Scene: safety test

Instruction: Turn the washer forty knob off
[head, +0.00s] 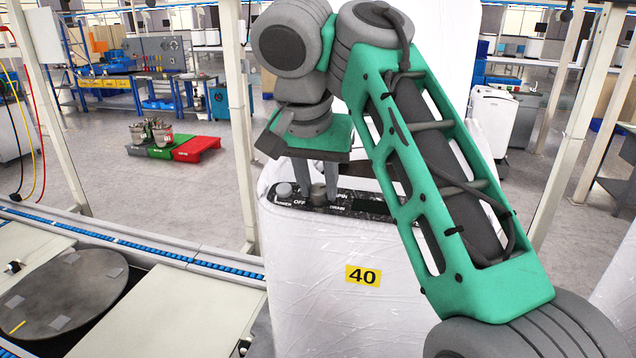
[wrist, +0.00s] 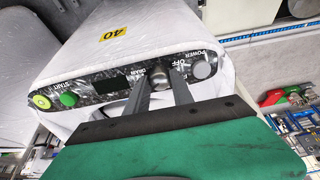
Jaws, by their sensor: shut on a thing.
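The washer (head: 330,310) is a white, plastic-wrapped machine with a yellow "40" label (head: 363,275); the label also shows in the wrist view (wrist: 117,33). A black control strip with white lettering, including OFF, DRAIN and SPIN, runs across its top. The grey knob (head: 318,195) sits on this strip beside the OFF and DRAIN lettering, and it shows in the wrist view (wrist: 157,74). My gripper (head: 317,188) points down with one finger on each side of this knob, shut on it. The fingers partly hide the knob, so its pointer is not readable.
A second grey knob (head: 284,190), by the POWER lettering, stands close to the left finger in the head view. The wrist view shows a green button (wrist: 68,99) by START and a yellow-green button (wrist: 41,101). A conveyor (head: 150,252) runs along the left.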

